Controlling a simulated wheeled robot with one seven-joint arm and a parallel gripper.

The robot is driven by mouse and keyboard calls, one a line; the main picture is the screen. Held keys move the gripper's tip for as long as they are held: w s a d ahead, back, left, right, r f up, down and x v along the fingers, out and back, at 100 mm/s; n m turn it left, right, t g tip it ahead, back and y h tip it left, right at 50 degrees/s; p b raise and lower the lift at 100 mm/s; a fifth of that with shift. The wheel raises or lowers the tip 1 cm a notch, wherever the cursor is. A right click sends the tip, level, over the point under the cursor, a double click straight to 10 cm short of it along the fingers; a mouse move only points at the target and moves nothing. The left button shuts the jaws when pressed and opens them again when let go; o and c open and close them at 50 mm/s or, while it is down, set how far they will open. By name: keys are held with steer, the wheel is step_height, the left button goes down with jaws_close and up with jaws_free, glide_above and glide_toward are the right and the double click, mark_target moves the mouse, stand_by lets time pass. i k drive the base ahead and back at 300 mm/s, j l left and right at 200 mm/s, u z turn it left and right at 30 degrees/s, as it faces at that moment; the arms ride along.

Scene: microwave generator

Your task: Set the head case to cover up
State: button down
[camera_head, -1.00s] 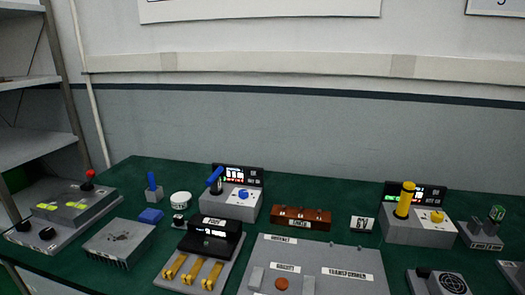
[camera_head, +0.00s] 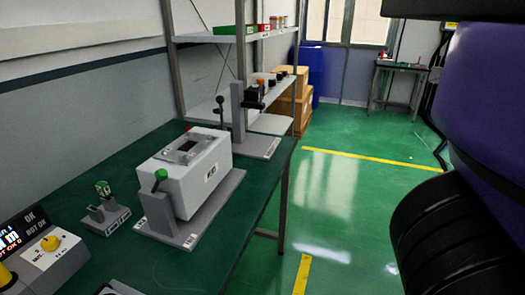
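A white box-shaped case (camera_head: 189,172) stands on a grey base plate (camera_head: 215,207) near the right end of the green table. It looks like the head case, but its small label is too small to read. A grey metal frame with a dark opening (camera_head: 187,148) lies on its top. My gripper is not in view; purple and black parts of my arm fill the right edge.
A small grey block with green tops (camera_head: 104,205) and a grey unit with a yellow knob (camera_head: 50,243) sit left of the case. A grey post stand (camera_head: 238,118) is just behind it. Shelves (camera_head: 235,35) stand beyond. Green floor (camera_head: 330,215) is open to the right.

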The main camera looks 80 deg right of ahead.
mark_target(189, 182)
steer(key=z, duration=1.05)
steer(key=k+j+z, duration=0.2)
steer(key=j+z, duration=0.25)
steer(key=k+j+z, duration=0.15)
steer(key=z, duration=0.35)
steer(key=k+l, duration=0.05)
steer(key=k, duration=0.05)
